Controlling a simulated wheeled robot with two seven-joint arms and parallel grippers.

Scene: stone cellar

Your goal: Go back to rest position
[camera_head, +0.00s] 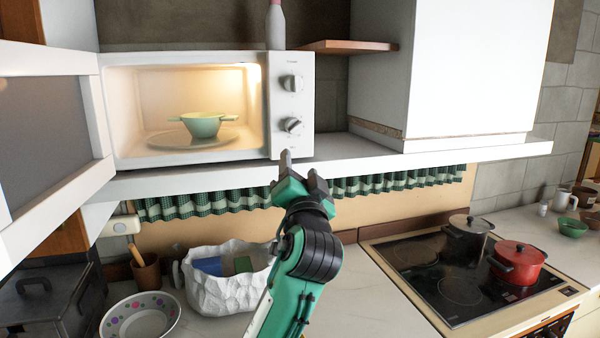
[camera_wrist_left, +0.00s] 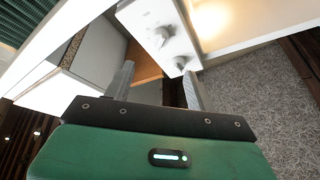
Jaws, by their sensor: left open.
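My left gripper (camera_head: 302,172) is open and empty in the head view. It is in front of the shelf edge, just below the microwave's control panel. In the left wrist view its two fingers (camera_wrist_left: 160,88) stand apart with nothing between them, and the microwave's knobs show beyond. The microwave (camera_head: 291,105) stands on the white shelf with its door (camera_head: 50,130) swung open to the left and its inside lit. A pale green two-handled bowl (camera_head: 203,125) sits inside on the turntable (camera_head: 170,140). My right gripper is in neither view.
The white shelf (camera_head: 440,151) runs across above a green checked curtain (camera_head: 385,185). Below are a white crumpled container (camera_head: 225,292), a patterned bowl (camera_head: 140,318), and a hob (camera_head: 450,270) with a red pot (camera_head: 517,262) and a grey pot (camera_head: 467,236).

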